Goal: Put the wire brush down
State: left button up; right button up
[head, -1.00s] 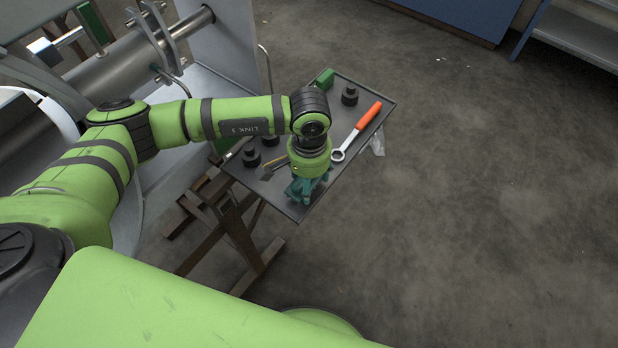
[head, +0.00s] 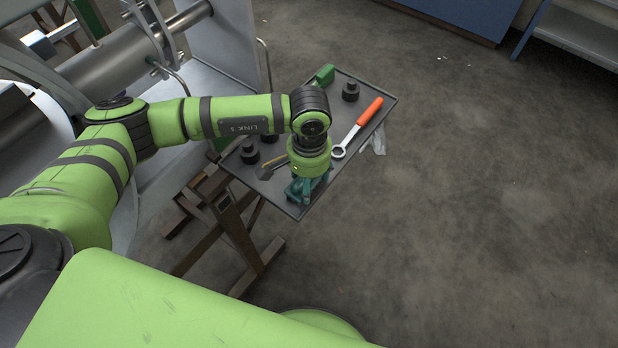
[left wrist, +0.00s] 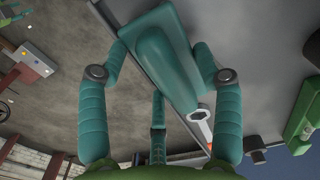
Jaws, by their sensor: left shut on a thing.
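My left gripper (head: 305,189) points down over the near corner of the grey tray (head: 292,209). In the left wrist view its teal fingers (left wrist: 161,52) are shut on a teal block-shaped body, which I take to be the wire brush (left wrist: 158,58). One finger is on each side of it. The brush lies across the line of the tray's edge, and its underside and bristles are hidden. I cannot tell whether it touches the tray. In the head view the hand hides most of it. My right gripper is not in view.
The tray also holds an orange-handled ring spanner (head: 360,125), dark cylindrical parts (head: 350,92), a green block (head: 321,77) and a dark-headed tool with a wooden handle (head: 272,167). A brown stand (head: 235,225) is below. Machinery (head: 150,60) is at left; floor at right is open.

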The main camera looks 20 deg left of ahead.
pick_arm(q)
jog(key=shift+f+b, duration=0.25)
jog(key=shift+b, duration=0.15)
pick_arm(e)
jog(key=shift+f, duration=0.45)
pick_arm(q)
jog(key=o, duration=1.2)
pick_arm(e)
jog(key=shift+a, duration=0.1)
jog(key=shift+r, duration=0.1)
